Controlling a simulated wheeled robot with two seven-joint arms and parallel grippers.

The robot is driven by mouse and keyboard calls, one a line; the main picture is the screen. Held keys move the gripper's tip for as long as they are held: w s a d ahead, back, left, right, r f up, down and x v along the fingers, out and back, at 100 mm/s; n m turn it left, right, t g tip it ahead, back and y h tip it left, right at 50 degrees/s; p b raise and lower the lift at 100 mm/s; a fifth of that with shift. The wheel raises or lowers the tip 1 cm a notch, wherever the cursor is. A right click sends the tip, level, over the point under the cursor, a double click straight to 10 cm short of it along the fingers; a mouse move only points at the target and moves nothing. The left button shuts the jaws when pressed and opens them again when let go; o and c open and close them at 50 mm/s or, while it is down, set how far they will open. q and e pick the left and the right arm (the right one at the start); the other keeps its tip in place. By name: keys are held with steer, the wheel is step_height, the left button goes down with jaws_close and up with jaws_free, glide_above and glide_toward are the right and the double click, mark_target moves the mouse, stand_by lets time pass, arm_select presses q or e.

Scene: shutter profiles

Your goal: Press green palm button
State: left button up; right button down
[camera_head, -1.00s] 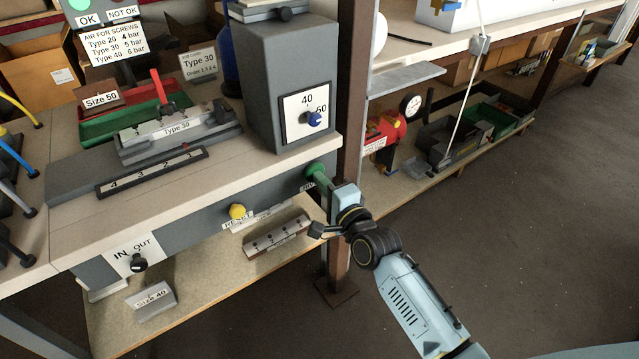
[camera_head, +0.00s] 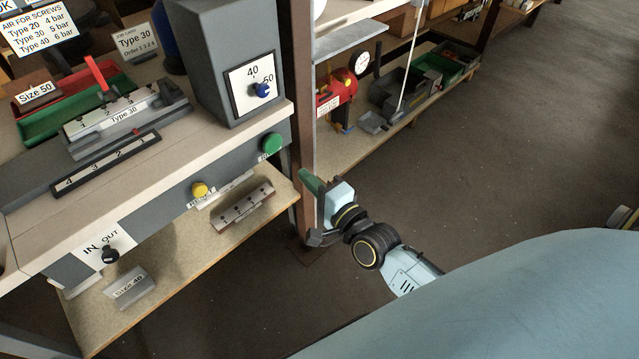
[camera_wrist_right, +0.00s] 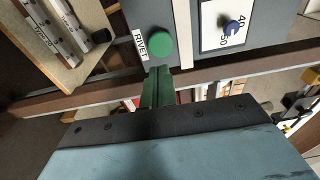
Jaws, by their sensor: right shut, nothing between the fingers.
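The green palm button (camera_head: 271,143) is a round green knob on the grey front panel of the bench, below the box with the dial. It also shows in the right wrist view (camera_wrist_right: 161,43), beside a label reading RIVET. My right gripper (camera_head: 308,178) has green fingers and is shut and empty. In the head view it is below and to the right of the button, with a gap between them. In the right wrist view its closed fingertips (camera_wrist_right: 157,70) point toward the button and show just below it. My left gripper is not in view.
A yellow button (camera_head: 199,189) and a black IN/OUT knob (camera_head: 110,256) sit on the same panel. A blue dial knob (camera_head: 261,90) is above. A brown post (camera_head: 303,130) stands close beside my right gripper. Open floor lies to the right.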

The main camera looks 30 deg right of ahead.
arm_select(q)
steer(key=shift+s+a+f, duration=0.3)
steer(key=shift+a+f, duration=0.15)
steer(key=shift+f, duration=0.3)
arm_select(e)
steer(key=shift+s+d, duration=0.2)
steer(key=shift+s, duration=0.6)
steer(key=shift+s+d, duration=0.15)
steer(key=shift+s, duration=0.65)
